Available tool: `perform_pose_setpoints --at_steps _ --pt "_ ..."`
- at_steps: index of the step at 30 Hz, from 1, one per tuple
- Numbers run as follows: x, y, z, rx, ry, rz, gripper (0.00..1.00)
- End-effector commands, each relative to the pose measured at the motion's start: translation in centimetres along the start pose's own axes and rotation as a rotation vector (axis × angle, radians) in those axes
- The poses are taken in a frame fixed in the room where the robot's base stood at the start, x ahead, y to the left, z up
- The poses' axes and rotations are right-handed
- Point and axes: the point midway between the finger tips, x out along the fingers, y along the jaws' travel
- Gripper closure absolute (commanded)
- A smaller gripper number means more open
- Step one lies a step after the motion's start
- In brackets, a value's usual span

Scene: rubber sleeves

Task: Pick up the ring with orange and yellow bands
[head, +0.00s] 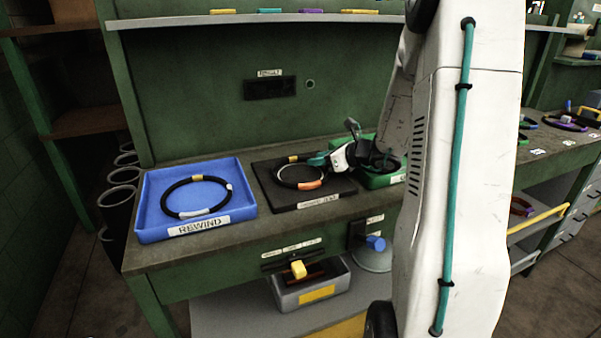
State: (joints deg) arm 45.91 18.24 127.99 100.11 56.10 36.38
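My gripper (319,161) is low over the ring's back right edge, coming in from the right. A teal part at its tip overlaps the ring's edge in the picture. I cannot tell whether the fingers touch the ring or are closed on it. My arm hides part of the bench to the right.
A green tray (385,180) stands to the right, partly behind my arm. The green back panel (200,105) rises behind the bench (150,256).

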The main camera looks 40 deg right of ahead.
Motion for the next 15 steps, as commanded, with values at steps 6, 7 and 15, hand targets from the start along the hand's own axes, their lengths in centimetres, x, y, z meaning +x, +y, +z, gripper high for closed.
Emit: perform_pose_setpoints --at_steps 6,7,15 --pt "-0.04 0.01 0.0 0.0 0.0 0.0 1.0" --pt "-0.04 0.01 -0.01 0.0 0.0 0.0 1.0" --pt "-0.05 0.04 -0.07 0.0 0.001 0.001 1.0"
